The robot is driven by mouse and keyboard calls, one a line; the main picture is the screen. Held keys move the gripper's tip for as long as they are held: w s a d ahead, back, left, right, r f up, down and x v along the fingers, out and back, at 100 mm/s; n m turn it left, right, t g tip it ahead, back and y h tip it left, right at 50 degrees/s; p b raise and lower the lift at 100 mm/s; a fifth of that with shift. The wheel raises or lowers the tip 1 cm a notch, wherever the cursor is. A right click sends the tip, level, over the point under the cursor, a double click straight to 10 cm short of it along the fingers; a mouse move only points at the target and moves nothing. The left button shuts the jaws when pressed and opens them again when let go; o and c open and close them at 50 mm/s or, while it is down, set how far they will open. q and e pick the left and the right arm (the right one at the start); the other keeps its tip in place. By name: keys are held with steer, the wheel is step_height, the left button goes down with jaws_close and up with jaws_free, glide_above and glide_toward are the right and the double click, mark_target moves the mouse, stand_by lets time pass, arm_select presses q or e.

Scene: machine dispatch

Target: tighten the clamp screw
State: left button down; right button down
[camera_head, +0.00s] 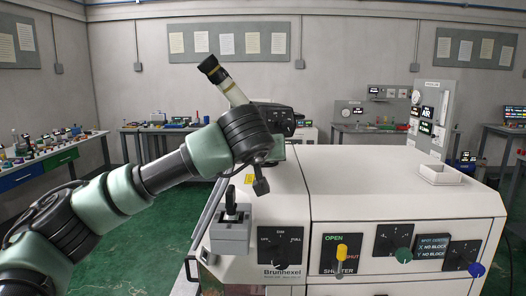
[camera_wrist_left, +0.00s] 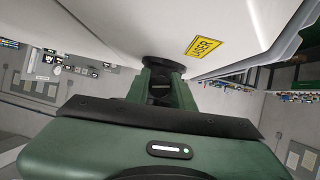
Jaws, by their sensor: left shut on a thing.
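My left gripper (camera_head: 278,151) is at the left rear of the white machine, mostly hidden behind my wrist in the head view. In the left wrist view my gripper (camera_wrist_left: 162,75) is shut on a round black knob (camera_wrist_left: 163,62), close to the white housing. The knob may be the clamp screw's head; its shaft is hidden. A grey block (camera_head: 230,240) with an upright black handle (camera_head: 231,207) stands at the machine's front left corner, apart from the gripper. My right gripper is in neither view.
The white machine (camera_head: 390,170) has a front panel with dials and a yellow shutter lever (camera_head: 341,252). A yellow laser label (camera_wrist_left: 203,46) is beside the gripper. A white tray (camera_head: 440,174) sits on top. A cream rod (camera_head: 233,91) with a black end rises above my wrist.

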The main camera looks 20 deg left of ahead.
arm_select(q)
steer(key=shift+d+r+m+y+p, duration=0.1)
steer(key=shift+r+m+y+p, duration=0.15)
steer(key=shift+m+y+p, duration=0.65)
steer(key=m+g+y+p, duration=0.1)
steer(key=m+y, duration=0.1)
steer(key=shift+m, duration=0.4)
steer(key=m+y+p, duration=0.1)
steer(key=m+y, duration=0.1)
steer(key=shift+f+m, duration=0.1)
steer(key=shift+m, duration=0.2)
steer(key=shift+f+m+y+p, duration=0.1)
steer(key=shift+m+y+p, duration=0.35)
steer(key=shift+m+y, duration=0.15)
steer(key=shift+f, duration=0.1)
steer(key=c, duration=1.2)
jaws_free()
